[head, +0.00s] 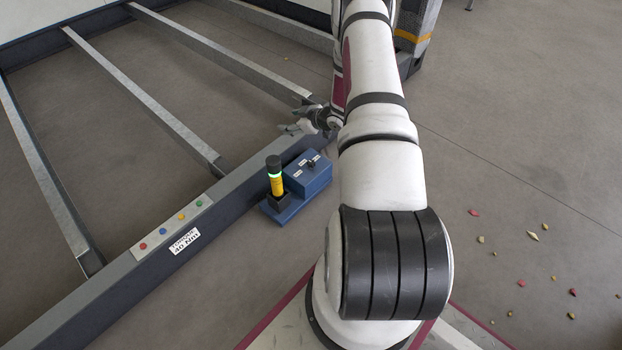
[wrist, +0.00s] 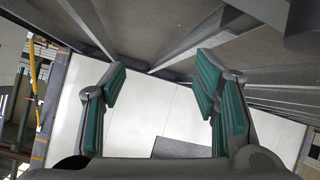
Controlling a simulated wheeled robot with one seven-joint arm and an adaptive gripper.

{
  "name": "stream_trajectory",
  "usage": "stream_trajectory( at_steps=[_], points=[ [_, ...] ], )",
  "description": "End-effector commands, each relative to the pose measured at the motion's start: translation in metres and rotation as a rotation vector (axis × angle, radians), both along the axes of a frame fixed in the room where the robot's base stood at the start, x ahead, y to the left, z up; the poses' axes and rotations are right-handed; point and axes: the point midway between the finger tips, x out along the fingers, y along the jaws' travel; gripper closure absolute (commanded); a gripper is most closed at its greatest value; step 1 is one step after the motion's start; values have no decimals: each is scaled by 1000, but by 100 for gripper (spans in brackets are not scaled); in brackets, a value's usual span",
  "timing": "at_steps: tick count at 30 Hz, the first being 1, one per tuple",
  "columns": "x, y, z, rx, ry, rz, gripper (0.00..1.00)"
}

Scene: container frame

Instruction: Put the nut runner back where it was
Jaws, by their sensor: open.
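The nut runner (head: 277,184) looks like a yellow and black cylinder with a glowing green ring. It stands upright in a dark socket of the blue station (head: 312,182) beside the frame rail in the head view. My gripper (head: 301,122) is beyond the station, above the frame, and partly hidden behind my arm. The wrist view shows the gripper (wrist: 164,82) with its green-padded fingers spread and nothing between them. The nut runner is not in the wrist view.
A dark frame rail (head: 128,262) runs diagonally, with a strip of coloured dots (head: 172,225) and a label. Several grey crossbars (head: 150,95) span the frame. Small coloured chips (head: 532,236) lie on the right floor. The wrist view shows a white panel (wrist: 165,110) and metal beams.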

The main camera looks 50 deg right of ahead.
Motion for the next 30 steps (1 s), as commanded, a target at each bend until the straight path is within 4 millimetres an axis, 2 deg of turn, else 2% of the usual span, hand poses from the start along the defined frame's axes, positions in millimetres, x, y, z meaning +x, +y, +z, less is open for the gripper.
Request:
stream_trajectory(
  at_steps=[1,6,10,14,18,23,27,30],
  points=[
    [12,-1,27,-33,30,-13,45],
    [29,4,100,-105,145,-92,45],
    [29,20,157,-142,222,-158,45],
    [19,44,211,-160,294,-225,45],
    [-5,77,266,-161,365,-296,45],
    [-46,124,318,-138,446,-364,45],
    [-93,169,354,-99,516,-413,45],
    [-133,202,373,-64,569,-436,45]
  ],
)
